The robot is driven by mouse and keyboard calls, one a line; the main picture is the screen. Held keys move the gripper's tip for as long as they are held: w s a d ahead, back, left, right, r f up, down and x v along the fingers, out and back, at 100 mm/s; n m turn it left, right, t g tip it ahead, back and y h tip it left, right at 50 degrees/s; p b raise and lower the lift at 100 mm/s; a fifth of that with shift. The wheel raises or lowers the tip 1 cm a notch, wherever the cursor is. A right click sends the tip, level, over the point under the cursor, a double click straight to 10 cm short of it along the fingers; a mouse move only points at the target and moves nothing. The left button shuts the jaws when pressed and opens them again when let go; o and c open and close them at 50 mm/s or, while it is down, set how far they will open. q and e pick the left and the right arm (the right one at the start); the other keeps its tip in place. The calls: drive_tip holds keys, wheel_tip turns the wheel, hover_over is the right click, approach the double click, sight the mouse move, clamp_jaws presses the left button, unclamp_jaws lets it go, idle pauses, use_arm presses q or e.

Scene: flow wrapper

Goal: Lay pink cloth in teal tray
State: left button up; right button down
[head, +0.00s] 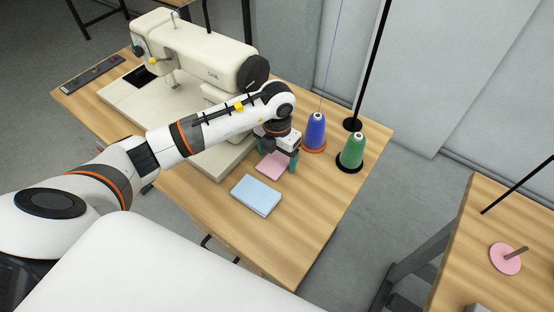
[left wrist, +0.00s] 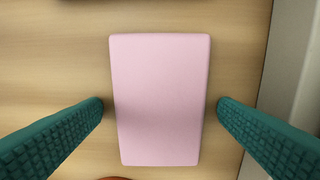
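The pink cloth (head: 271,168) is a flat folded block on the wooden sewing table, beside the sewing machine's base. My left gripper (head: 278,161) is directly over it, pointing down, with its dark teal fingers apart. In the left wrist view the cloth (left wrist: 160,100) lies between the two fingertips (left wrist: 160,105), with a strip of bare wood showing on each side, so neither finger touches it. How high the tips are above the table is hard to tell. No teal tray shows in either view. My right gripper is not in view.
A light blue folded cloth (head: 256,195) lies just in front of the pink one. The sewing machine (head: 190,60) stands at the left. Blue (head: 316,132) and green (head: 351,152) thread cones stand at the right. A second table (head: 470,250) holds a pink disc (head: 505,262).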

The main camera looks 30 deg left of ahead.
use_arm(q)
drive_tip(key=c, duration=0.9)
wheel_tip(320, 180, up, 14)
wheel_tip(320, 180, up, 14)
drive_tip(key=p, duration=0.2)
hover_over(277, 159)
drive_tip(key=shift+s, duration=0.15)
